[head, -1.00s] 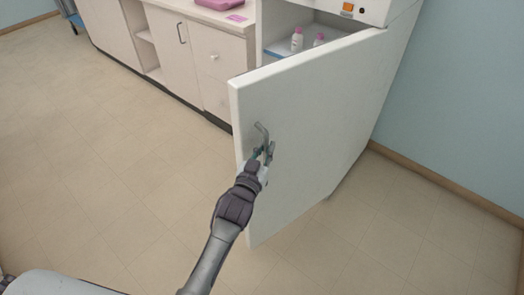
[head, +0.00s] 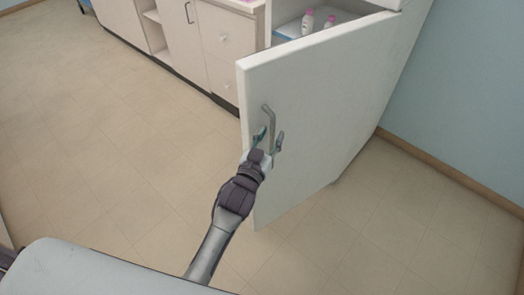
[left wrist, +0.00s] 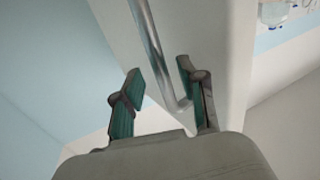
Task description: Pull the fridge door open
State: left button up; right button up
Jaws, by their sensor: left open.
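The white fridge door (head: 320,115) stands open, swung out from the fridge, with part of the inside showing above its top edge. Its grey bar handle (head: 269,118) is upright near the door's free edge. My left gripper (head: 268,139) is at the lower part of the handle, jaws open. In the left wrist view the handle (left wrist: 156,50) runs down between the two open fingers (left wrist: 160,88), its lower end nearer the right finger. My right gripper is not in view.
Pink-capped bottles (head: 307,22) stand on a shelf inside the fridge. The tiled floor (head: 110,150) left of the door is clear. A blue wall (head: 480,110) is at the right.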

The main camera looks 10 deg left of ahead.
pick_arm(q)
jog(key=s+a, duration=0.1)
jog(key=s, duration=0.8)
jog(key=shift+s+a, duration=0.25)
jog(key=shift+s, duration=0.1)
